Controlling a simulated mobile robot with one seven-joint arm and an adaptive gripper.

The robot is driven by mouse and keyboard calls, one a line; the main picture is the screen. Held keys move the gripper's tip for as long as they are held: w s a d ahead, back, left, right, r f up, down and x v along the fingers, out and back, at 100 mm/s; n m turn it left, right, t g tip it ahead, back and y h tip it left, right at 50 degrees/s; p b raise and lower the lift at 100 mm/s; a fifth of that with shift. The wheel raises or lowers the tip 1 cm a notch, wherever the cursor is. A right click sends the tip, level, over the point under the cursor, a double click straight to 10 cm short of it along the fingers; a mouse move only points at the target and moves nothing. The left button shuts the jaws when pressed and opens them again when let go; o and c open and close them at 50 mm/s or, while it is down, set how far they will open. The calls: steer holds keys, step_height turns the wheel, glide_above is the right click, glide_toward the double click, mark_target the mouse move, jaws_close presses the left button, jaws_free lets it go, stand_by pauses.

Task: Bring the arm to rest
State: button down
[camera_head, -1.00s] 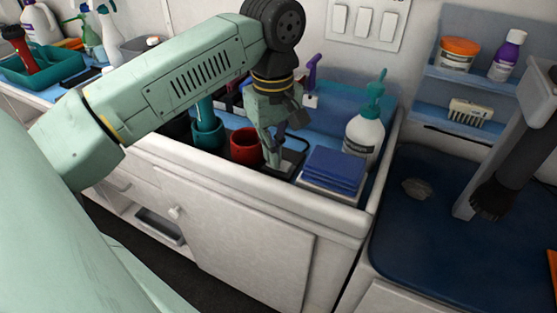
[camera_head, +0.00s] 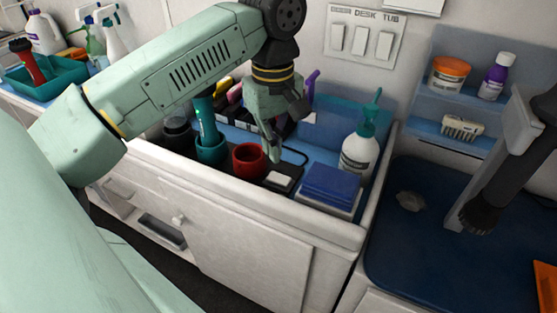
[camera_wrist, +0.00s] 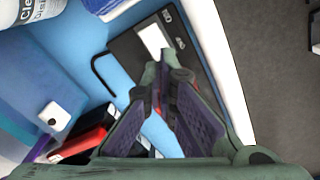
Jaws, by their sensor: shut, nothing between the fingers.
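My gripper (camera_head: 273,152) hangs from my green arm over the blue-lined counter tray in the head view. It is shut and empty. The fingers also show in the wrist view (camera_wrist: 160,80), pointing over a dark flat item with a white label (camera_wrist: 152,38). That dark item lies on the blue surface below the fingers, also seen in the head view (camera_head: 283,178). The fingertips appear above it, apart from it.

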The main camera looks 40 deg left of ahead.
steer(key=shift+r, duration=0.6)
